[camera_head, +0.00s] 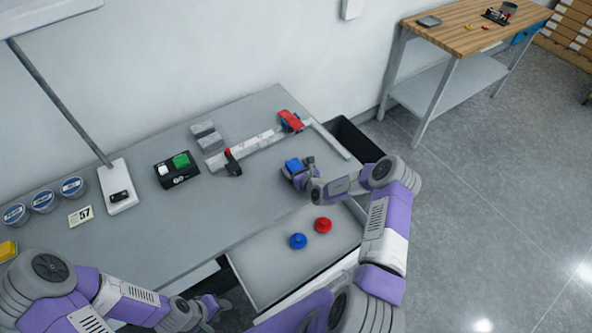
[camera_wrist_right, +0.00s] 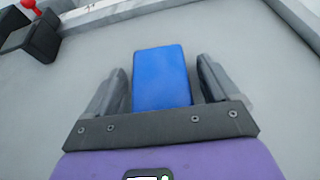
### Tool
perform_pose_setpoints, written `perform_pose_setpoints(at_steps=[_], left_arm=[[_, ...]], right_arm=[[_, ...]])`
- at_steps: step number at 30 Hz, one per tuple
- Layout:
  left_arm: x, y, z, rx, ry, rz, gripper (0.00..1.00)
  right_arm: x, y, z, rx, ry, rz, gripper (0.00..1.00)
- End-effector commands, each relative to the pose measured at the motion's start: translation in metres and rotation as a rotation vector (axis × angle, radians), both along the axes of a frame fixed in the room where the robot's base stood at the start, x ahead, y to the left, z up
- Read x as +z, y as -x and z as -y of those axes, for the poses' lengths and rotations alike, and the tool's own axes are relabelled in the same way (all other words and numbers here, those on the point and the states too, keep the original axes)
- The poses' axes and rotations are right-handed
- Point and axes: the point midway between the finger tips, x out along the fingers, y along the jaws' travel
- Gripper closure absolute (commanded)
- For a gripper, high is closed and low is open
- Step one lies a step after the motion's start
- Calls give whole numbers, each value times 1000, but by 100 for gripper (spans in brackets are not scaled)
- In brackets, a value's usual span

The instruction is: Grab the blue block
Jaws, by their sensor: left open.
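The blue block (camera_head: 294,165) is at my right gripper (camera_head: 299,178), over the grey table (camera_head: 225,218). In the right wrist view the blue block (camera_wrist_right: 161,78) sits between the two fingers of my right gripper (camera_wrist_right: 163,85). A narrow gap shows between the block and each finger, so the gripper is open around it. Whether the block rests on the table is hard to tell. My left gripper (camera_head: 213,308) is low in the head view, open and empty, in front of the table's near edge and away from the block.
Blue (camera_head: 298,241) and red (camera_head: 323,225) knobs stand on a pale panel near the front. A button box (camera_head: 177,170), a grey rail with a red clamp (camera_head: 290,121) and a dark bin (camera_head: 355,140) are around. Tubs line the left. Bare table lies left of the block.

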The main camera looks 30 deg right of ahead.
Motion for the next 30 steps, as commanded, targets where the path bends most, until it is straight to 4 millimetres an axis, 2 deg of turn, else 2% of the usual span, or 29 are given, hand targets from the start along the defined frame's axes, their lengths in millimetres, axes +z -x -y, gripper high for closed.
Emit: perform_pose_setpoints(at_steps=[1,9,11,17,20,30], left_arm=[[0,0,0,0,0,0,53],[0,0,0,0,0,0,53],[0,0,0,0,0,0,53],[0,0,0,0,0,0,53],[2,0,0,0,0,0,53],[12,0,0,0,0,0,53]], right_arm=[[0,0,0,0,0,0,20],[0,0,0,0,0,0,61],[0,0,0,0,0,1,68],[1,0,0,0,1,1,68],[9,0,0,1,3,2,68],[74,-1,0,2,5,4,68]])
